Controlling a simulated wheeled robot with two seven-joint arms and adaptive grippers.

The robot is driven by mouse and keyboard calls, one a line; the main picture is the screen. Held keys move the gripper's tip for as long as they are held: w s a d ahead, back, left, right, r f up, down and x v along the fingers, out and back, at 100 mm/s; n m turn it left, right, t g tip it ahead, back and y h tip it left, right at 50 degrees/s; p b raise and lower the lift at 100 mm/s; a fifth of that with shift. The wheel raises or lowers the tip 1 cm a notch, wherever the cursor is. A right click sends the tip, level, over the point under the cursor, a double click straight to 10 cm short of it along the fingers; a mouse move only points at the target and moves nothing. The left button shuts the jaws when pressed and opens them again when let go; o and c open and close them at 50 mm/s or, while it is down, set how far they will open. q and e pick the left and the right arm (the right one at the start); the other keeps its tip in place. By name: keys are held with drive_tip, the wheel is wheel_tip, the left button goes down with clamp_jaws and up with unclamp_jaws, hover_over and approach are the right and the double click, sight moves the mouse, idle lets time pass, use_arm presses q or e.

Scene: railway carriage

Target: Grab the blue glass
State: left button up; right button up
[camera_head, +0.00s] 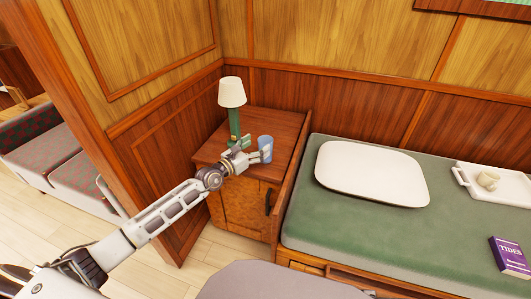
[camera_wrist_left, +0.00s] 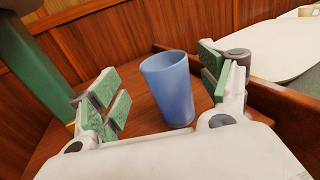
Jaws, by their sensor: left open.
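The blue glass (camera_head: 265,147) stands upright on the wooden bedside cabinet (camera_head: 287,124), near its right side. In the left wrist view the blue glass (camera_wrist_left: 170,90) stands between the two fingers, with a gap on each side. My left gripper (camera_head: 250,151) reaches in from the left over the cabinet, and its fingers are at the glass. It also shows in the left wrist view (camera_wrist_left: 163,92), open and empty, with green pads on its fingers. My right gripper is not in view.
A lamp with a green base (camera_head: 233,107) stands close behind my left gripper. A raised wooden edge (camera_head: 292,170) divides the cabinet from the green bed (camera_head: 330,222). The bed holds a white pillow (camera_head: 372,171), a tray (camera_head: 507,190) with a cup, and a purple book (camera_head: 510,256).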

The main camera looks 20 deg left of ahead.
sight(266, 140)
use_arm(q)
drive_tip(key=shift+x, duration=1.15)
drive_tip(key=shift+d+b+x, duration=0.25)
drive_tip(key=shift+b+x, duration=0.35)
drive_tip(key=shift+x, duration=0.6)
drive_tip(key=shift+r, duration=0.1)
drive_tip(key=shift+w+d, duration=0.1)
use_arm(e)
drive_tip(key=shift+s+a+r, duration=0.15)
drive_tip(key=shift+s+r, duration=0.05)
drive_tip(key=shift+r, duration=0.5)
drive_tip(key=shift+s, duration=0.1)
use_arm(q)
drive_tip(key=c, duration=1.6)
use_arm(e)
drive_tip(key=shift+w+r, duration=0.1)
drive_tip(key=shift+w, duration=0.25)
